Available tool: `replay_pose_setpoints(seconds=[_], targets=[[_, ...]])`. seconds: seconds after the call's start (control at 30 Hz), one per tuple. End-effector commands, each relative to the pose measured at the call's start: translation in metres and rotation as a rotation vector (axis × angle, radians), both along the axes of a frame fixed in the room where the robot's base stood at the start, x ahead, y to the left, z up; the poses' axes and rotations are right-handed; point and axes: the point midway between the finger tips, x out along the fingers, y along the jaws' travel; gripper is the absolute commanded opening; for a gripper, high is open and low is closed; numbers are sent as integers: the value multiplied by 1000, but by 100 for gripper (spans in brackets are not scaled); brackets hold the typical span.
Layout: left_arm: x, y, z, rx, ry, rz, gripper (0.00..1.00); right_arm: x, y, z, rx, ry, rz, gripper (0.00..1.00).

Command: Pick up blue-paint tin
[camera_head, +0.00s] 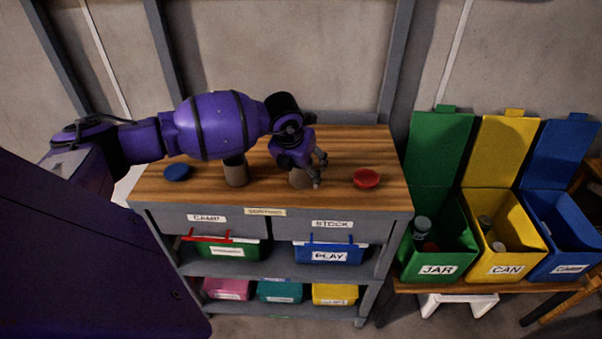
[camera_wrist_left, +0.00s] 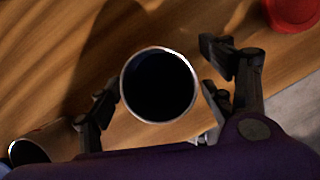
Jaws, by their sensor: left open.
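Two open-topped, grey-brown tins stand upright on the wooden bench top. My left gripper (camera_head: 312,172) points down over the right-hand tin (camera_head: 299,180). In the left wrist view this tin (camera_wrist_left: 158,84) shows a pale rim and a very dark, faintly bluish inside. The open fingers of my left gripper (camera_wrist_left: 161,95) are on either side of it, not visibly closed on it. The other tin (camera_head: 236,172) stands to the left and shows at the lower left of the wrist view (camera_wrist_left: 28,150). I cannot tell the paint colours for certain. My right gripper is not in view.
A blue lid (camera_head: 177,172) lies left on the bench (camera_head: 210,196), a red lid (camera_head: 367,178) right. Labelled boxes fill the shelves below. Green (camera_head: 437,268), yellow (camera_head: 498,268) and blue (camera_head: 570,268) lidded bins stand right of the bench. A wall is behind.

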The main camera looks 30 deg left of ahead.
Motion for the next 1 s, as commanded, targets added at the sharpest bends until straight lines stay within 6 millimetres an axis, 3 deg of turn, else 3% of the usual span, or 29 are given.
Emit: replay_pose_setpoints(seconds=[0.07,0.47,0.77,1.0], targets=[[0,0,0,0,0,0,74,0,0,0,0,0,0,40],[0,0,0,0,0,0,22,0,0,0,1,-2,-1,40],[0,0,3,0,-1,1,22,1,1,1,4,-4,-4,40],[1,0,28,1,-3,0,22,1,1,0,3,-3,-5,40]])
